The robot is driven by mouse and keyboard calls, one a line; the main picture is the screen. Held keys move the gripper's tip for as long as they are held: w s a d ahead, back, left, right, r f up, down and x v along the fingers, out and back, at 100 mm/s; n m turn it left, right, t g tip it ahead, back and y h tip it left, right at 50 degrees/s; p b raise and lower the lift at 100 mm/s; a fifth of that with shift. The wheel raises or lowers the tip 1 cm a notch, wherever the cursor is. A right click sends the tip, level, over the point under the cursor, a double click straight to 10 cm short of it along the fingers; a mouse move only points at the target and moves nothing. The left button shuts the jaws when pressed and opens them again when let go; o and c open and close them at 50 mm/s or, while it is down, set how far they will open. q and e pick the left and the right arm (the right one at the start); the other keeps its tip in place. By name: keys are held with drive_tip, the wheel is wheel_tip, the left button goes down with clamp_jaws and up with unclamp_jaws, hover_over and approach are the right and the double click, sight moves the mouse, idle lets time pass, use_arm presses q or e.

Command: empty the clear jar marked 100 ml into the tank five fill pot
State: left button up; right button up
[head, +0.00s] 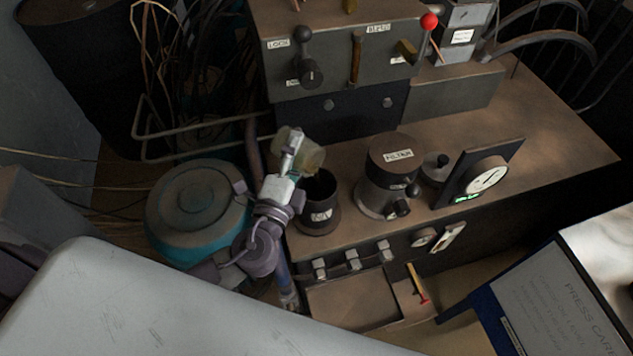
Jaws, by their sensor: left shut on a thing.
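My left gripper (289,156) is shut on a small clear, yellowish jar (311,157). It holds the jar in the air just above and behind a dark open pot, and the jar looks tilted. The jar's marking cannot be read, and I cannot tell how much is in it. The dark pot (319,216) stands at the left end of the bench with a white label on its front, too small to read surely. My right gripper is not in view.
A canister labelled FILTER (391,168) and a dial gauge (487,179) stand right of the pot. A lever box (340,55) with a red-knobbed lever rises behind. A teal round drum (165,236) sits left. The bench (566,150) is clear at right.

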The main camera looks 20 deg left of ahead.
sight(320, 148)
use_arm(q)
drive_tip(key=shift+d+r+m+b, duration=0.1)
drive_tip(key=shift+m+b, duration=0.2)
drive_tip(key=shift+m, duration=0.2)
drive_tip(key=shift+s+d+r+m+t+h+b, duration=0.1)
drive_tip(key=shift+d+m+t+h+b, duration=0.15)
drive_tip(key=shift+m+b, duration=0.2)
drive_tip(key=shift+s+d+r+m+t+h+b, duration=0.15)
drive_tip(key=shift+m+t+b, duration=0.15)
drive_tip(key=shift+m, duration=0.25)
drive_tip(key=m+b, duration=0.1)
drive_tip(key=f+m+b, duration=0.1)
drive_tip(key=b, duration=0.1)
drive_tip(key=shift+d+f+t+h, duration=0.25)
drive_tip(key=shift+h, duration=0.05)
drive_tip(key=shift+d+r+m, duration=0.15)
drive_tip(key=shift+r+m, duration=0.15)
drive_tip(key=shift+m, duration=0.2)
drive_tip(key=m+h+b, duration=0.1)
drive_tip(key=m, duration=0.1)
drive_tip(key=d+m+h+b, duration=0.1)
drive_tip(key=m, duration=0.1)
drive_tip(key=s+d+m+t+h+b, duration=0.1)
drive_tip(key=m, duration=0.1)
drive_tip(key=shift+r+m+h, duration=0.25)
drive_tip(key=shift+m+h, duration=0.05)
drive_tip(key=shift+m, duration=0.1)
drive_tip(key=shift+d+r, duration=0.1)
drive_tip(key=shift+r, duration=0.05)
